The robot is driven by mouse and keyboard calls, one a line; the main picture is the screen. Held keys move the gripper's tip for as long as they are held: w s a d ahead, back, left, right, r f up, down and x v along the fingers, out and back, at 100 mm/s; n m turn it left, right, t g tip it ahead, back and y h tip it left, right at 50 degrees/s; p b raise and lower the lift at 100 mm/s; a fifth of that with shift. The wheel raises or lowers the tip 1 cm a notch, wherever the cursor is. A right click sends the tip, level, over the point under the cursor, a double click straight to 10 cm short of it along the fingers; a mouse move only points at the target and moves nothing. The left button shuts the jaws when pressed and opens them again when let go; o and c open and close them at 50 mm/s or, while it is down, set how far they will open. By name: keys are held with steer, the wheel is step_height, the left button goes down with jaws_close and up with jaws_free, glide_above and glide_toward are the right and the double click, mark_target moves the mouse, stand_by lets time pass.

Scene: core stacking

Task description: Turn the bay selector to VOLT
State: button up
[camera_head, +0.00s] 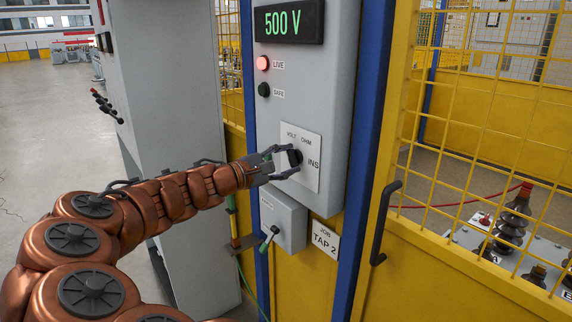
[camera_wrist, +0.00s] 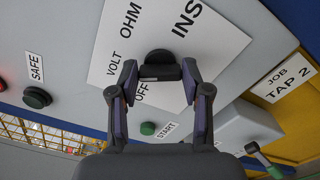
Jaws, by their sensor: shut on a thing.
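The bay selector is a black knob (camera_head: 296,157) on a white plate (camera_head: 312,172) lettered VOLT, OHM and INS; the wrist view also shows OFF. My gripper (camera_head: 288,161) reaches it from the left. In the wrist view, my gripper's two fingers (camera_wrist: 159,73) are closed on either side of the knob's (camera_wrist: 160,57) grip bar. The fingers partly hide the knob, and I cannot tell which label it points to. Above, the display (camera_head: 289,21) reads 500 V. The LIVE lamp (camera_head: 263,63) glows red and the SAFE lamp (camera_head: 264,89) is dark.
Below the plate is a grey box (camera_head: 283,219) with a lever (camera_head: 269,238). A JOB TAP 2 sign (camera_head: 325,240) is beside it. A yellow mesh gate (camera_head: 480,120) with a black handle (camera_head: 384,222) stands right. A grey cabinet (camera_head: 170,120) stands left. A green START button (camera_wrist: 148,128) shows below the fingers.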

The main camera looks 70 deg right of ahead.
stand_by(0.3)
steer(key=o, duration=1.2)
steer(key=shift+c, duration=0.2)
steer(key=v, duration=1.2)
steer(key=shift+s+a, duration=0.1)
